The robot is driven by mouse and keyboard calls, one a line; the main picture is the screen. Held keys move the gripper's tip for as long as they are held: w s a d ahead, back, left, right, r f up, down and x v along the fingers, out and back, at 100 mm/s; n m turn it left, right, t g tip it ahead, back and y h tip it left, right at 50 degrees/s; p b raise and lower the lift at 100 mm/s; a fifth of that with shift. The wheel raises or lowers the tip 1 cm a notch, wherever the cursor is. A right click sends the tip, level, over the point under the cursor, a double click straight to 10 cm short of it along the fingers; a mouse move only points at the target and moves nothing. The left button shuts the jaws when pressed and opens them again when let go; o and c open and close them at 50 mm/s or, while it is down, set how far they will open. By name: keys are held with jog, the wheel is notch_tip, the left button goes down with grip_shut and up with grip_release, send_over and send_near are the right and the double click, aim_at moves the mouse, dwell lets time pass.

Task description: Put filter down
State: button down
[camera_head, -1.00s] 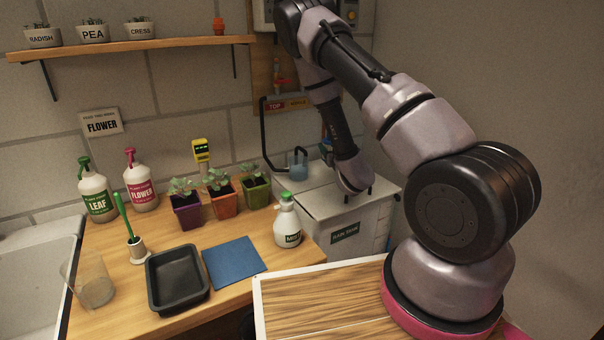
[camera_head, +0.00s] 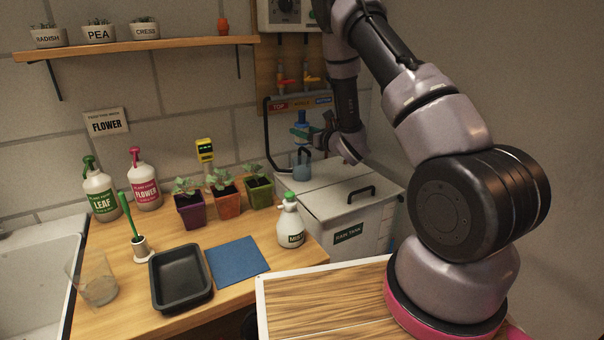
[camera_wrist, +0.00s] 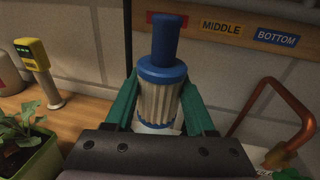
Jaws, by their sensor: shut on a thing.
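The filter (camera_wrist: 160,98) is a pleated pale cylinder with a blue cap and a blue stem on top. In the wrist view it stands upright between the green fingers of my gripper (camera_wrist: 162,106), which is shut on it. In the head view the filter (camera_head: 302,119) shows small and blue at my gripper (camera_head: 302,132), above the lid of the drain tank (camera_head: 348,234). A translucent blue cup (camera_head: 301,166) stands on the lid below it, at the end of a dark pipe.
Labelled valves (camera_head: 281,85) are on the wall behind. A copper-coloured pipe (camera_wrist: 275,93) curves at right in the wrist view. Potted seedlings (camera_head: 228,200), a mist bottle (camera_head: 290,225), a blue mat (camera_head: 238,262) and a black tray (camera_head: 181,279) occupy the bench.

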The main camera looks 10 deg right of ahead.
aim_at(302, 157)
notch_tip(302, 157, down, 10)
jog(key=shift+r, duration=0.2)
jog(key=shift+f, duration=0.25)
